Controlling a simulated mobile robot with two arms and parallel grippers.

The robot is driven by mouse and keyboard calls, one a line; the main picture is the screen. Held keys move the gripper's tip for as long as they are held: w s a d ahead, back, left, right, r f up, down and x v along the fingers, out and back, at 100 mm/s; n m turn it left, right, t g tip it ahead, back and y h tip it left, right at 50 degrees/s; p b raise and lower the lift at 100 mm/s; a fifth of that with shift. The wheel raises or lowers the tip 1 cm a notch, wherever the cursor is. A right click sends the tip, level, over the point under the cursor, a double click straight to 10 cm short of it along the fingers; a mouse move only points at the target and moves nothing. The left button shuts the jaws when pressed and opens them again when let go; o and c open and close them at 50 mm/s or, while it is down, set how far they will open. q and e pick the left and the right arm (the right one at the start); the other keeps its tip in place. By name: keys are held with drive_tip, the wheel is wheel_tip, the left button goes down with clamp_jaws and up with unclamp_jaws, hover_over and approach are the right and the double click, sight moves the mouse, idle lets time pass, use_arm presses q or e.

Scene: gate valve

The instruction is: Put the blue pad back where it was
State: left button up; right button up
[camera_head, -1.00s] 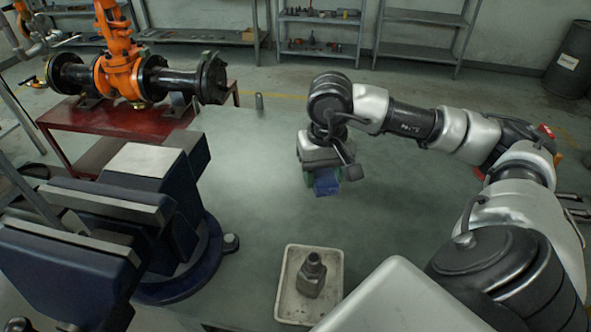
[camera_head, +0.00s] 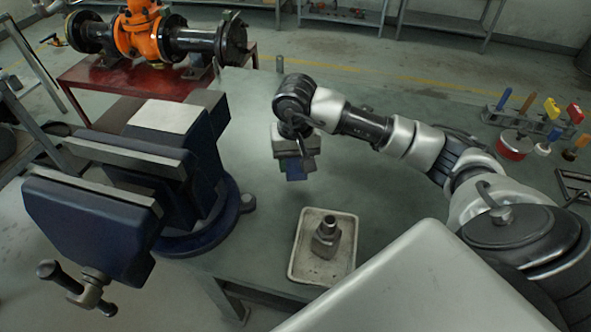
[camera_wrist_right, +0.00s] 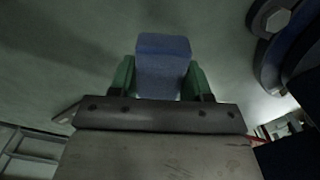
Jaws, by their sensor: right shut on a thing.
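The blue pad (camera_head: 295,172) shows below my right gripper (camera_head: 294,163) in the head view, over the grey-green bench top. In the right wrist view the blue pad (camera_wrist_right: 163,66) sits between the two green fingers of my right gripper (camera_wrist_right: 162,78), which is shut on it. The pad's far end sticks out past the fingertips. I cannot tell how high it is above the bench. My left gripper is in neither view.
A big blue vise (camera_head: 190,150) stands on the bench at the left. A shallow tray (camera_head: 298,262) holding a metal fitting (camera_head: 326,238) lies near the front. A tool rack (camera_head: 528,122) stands at the right. An orange valve (camera_head: 140,35) is at the back left.

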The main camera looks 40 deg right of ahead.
sight(296, 174)
wheel_tip(296, 174, down, 4)
drive_tip(key=shift+r, duration=0.1)
drive_tip(key=shift+f, duration=0.2)
drive_tip(key=o, duration=0.9)
drive_tip(key=shift+r, duration=0.1)
